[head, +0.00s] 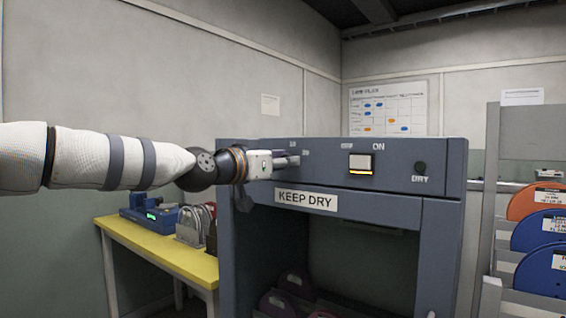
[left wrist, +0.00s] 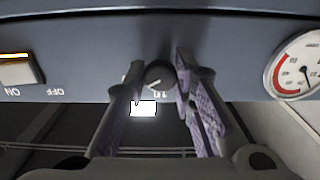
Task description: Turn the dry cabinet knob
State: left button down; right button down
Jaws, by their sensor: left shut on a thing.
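The dry cabinet (head: 325,172) is a blue-grey box with an open front and a "KEEP DRY" label. My left gripper (head: 290,161) reaches from the left to the left part of its upper front panel. In the left wrist view, my left gripper (left wrist: 158,80) has its fingers on both sides of a dark round knob (left wrist: 158,74) with a light pointer mark, and is shut on it. My right gripper is not in view.
A lit ON/OFF switch (head: 360,164) and a dark round part marked DRY (head: 420,168) sit further right on the panel. A gauge (left wrist: 298,66) is beside the knob in the wrist view. A yellow table (head: 170,255) stands left, a spool rack (head: 490,200) right.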

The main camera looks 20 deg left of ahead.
pick_arm(q)
jog(key=shift+n, duration=0.3)
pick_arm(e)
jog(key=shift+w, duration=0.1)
pick_arm(q)
jog(key=n+p, duration=0.2)
jog(key=n, duration=2.1)
jog(key=shift+d, duration=0.15)
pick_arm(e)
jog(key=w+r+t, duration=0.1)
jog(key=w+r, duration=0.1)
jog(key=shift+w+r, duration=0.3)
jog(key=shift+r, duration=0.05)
pick_arm(q)
jog(key=shift+n, duration=0.3)
jog(key=c, duration=1.3)
grip_release()
jog(key=shift+c, duration=0.2)
